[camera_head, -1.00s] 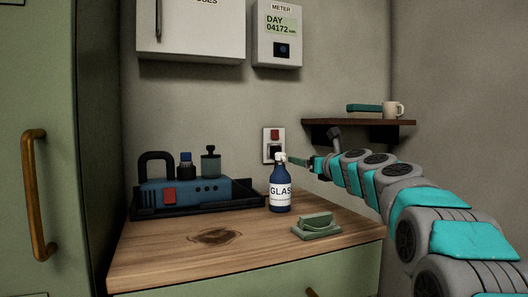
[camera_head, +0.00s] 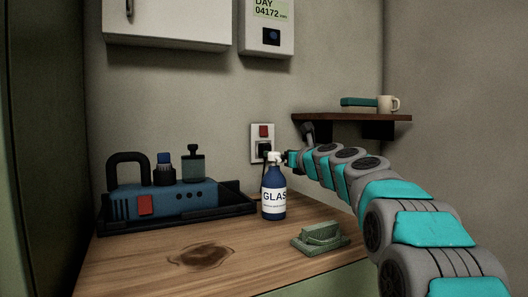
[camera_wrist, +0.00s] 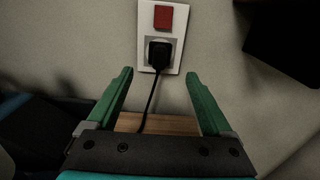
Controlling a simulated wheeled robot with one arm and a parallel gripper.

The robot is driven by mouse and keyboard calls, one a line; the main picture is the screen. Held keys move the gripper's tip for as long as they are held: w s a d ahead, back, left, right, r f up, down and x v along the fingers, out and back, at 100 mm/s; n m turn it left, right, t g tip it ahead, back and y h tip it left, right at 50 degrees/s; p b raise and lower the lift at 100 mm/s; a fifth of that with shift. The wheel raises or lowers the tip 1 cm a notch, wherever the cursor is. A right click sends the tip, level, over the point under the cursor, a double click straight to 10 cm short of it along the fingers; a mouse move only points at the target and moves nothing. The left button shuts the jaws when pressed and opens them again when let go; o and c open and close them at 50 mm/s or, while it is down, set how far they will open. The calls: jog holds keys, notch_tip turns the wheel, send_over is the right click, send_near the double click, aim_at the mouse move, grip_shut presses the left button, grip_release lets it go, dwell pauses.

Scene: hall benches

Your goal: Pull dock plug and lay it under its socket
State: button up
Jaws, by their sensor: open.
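The black dock plug (camera_wrist: 158,54) sits in its wall socket (camera_wrist: 176,62), below a red switch (camera_wrist: 162,18); its cord hangs down toward the wooden counter. My gripper (camera_wrist: 159,86) is open and empty in the wrist view. Its two green fingers point at the wall on either side of the cord, with the plug ahead between them.
A blue spray bottle (camera_head: 273,195) stands on the counter (camera_head: 200,258) close to my gripper. A blue dock in a black tray (camera_head: 120,228) is at left, a green sponge on a dish (camera_head: 320,237) at right. A shelf (camera_head: 350,117) with a mug (camera_head: 388,104) is above.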

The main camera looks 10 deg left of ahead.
aim_at(269, 150)
jog(key=p+x, duration=0.2)
jog(key=x, duration=0.1)
jog(key=p+x, duration=0.2)
jog(key=x, duration=0.2)
jog(key=shift+r+p, duration=0.25)
jog(key=shift+p, duration=0.05)
jog(key=shift+w+a+f+p, duration=0.2)
jog(key=shift+w+a+p, duration=0.25)
jog(key=shift+w, duration=0.15)
jog(key=shift+p, duration=0.4)
dwell(0.3)
jog(key=shift+c, duration=0.3)
grip_shut()
dwell(0.5)
jog(key=shift+s+d, duration=0.1)
jog(key=shift+s, duration=0.05)
jog(key=shift+b+v, duration=1.6)
jog(key=shift+v, duration=1.2)
